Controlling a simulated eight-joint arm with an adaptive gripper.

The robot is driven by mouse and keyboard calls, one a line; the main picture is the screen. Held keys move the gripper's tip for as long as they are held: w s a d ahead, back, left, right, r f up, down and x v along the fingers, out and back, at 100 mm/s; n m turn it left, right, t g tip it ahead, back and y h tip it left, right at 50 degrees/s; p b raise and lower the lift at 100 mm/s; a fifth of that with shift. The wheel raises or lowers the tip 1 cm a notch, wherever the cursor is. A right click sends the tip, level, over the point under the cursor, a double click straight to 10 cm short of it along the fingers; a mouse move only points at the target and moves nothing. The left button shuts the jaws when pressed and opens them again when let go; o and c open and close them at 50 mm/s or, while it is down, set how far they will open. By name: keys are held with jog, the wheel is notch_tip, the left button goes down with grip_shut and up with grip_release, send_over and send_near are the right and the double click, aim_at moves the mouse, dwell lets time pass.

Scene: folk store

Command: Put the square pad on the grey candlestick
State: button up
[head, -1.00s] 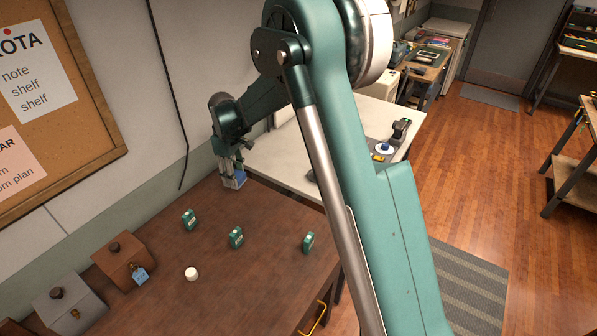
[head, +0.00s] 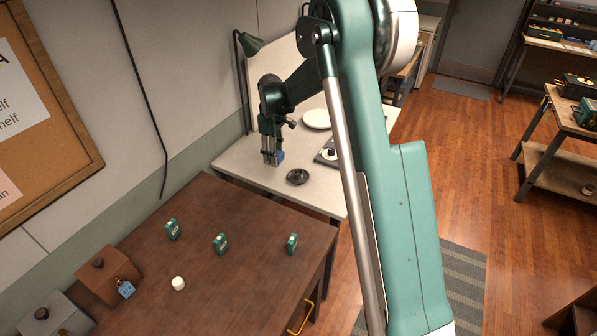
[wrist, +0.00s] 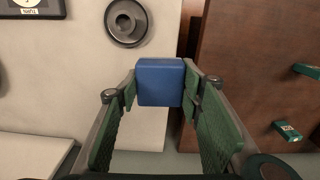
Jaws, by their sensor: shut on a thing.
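My gripper (head: 272,157) is shut on a blue square pad (wrist: 160,82), which sits between the two green fingers in the wrist view. In the head view the pad (head: 278,156) is held over the white table, near its left part. A dark grey round candlestick (wrist: 126,21) with a raised ring in its middle stands on the white table. In the wrist view it lies just beyond the pad, a little to the left. In the head view the candlestick (head: 297,177) is to the right of and nearer than my gripper. Nothing is on it.
The white table (head: 240,161) also holds a white plate (head: 317,119), a grey device (head: 328,153) and a green lamp (head: 249,44).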

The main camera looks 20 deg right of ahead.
jog(key=r, duration=0.1)
send_over(299, 172)
jog(key=shift+m+p, duration=0.3)
jog(key=shift+p, duration=0.1)
jog(key=shift+w+f, duration=0.1)
jog(key=shift+f, duration=3)
jog(key=shift+f, duration=1.85)
jog(key=shift+f, duration=0.15)
jog(key=o, duration=0.5)
jog(key=shift+c, duration=0.2)
jog(key=o, duration=0.5)
jog(key=shift+c, duration=0.2)
